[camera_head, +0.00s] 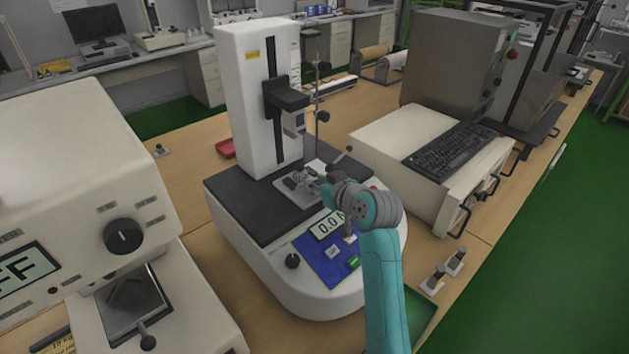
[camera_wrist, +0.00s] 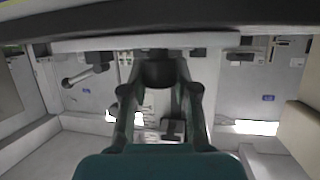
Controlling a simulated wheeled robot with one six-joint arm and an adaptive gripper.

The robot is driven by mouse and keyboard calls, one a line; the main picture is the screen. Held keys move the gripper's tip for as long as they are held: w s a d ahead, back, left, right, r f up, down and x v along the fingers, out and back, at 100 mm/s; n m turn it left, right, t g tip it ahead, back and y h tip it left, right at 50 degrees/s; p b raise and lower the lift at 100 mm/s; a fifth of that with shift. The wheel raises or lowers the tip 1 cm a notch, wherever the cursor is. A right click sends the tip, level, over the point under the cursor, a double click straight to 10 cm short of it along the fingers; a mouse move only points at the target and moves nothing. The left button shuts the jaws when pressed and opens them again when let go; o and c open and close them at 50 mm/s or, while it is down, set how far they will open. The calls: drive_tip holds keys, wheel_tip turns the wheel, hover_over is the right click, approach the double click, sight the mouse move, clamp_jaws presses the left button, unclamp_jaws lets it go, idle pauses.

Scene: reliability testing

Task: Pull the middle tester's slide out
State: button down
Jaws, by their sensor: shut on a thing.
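The middle tester (camera_head: 247,110) is white, with an upright column, a dark head on a rail and a black bed. Its small pale slide (camera_head: 287,192) lies on the bed below the head, and its near end is hidden by my gripper. My gripper (camera_head: 327,182) is at the slide's near side, above the blue panel. In the wrist view my gripper (camera_wrist: 160,82) is shut on a dark round knob (camera_wrist: 160,70) between the two fingers, apparently the slide's knob. How deep the knob sits is hard to tell.
A white tester (camera_head: 70,180) with a black dial stands at the left. A white unit (camera_head: 400,145) with a keyboard stands at the right. A thin rod stands by the column. Small metal pieces (camera_head: 433,278) lie at the bench's front right. A red tray (camera_head: 226,148) is behind.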

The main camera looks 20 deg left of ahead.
drive_tip(key=s+d, duration=0.1)
drive_tip(key=d, duration=0.1)
drive_tip(key=s+d, duration=0.1)
drive_tip(key=d, duration=0.1)
drive_tip(key=s+d, duration=0.2)
drive_tip(key=shift+d, duration=0.35)
drive_tip(key=shift+w, duration=0.1)
drive_tip(key=c, duration=0.8)
unclamp_jaws()
drive_tip(key=shift+c, duration=0.2)
drive_tip(key=shift+d, duration=0.1)
drive_tip(key=v, duration=1.2)
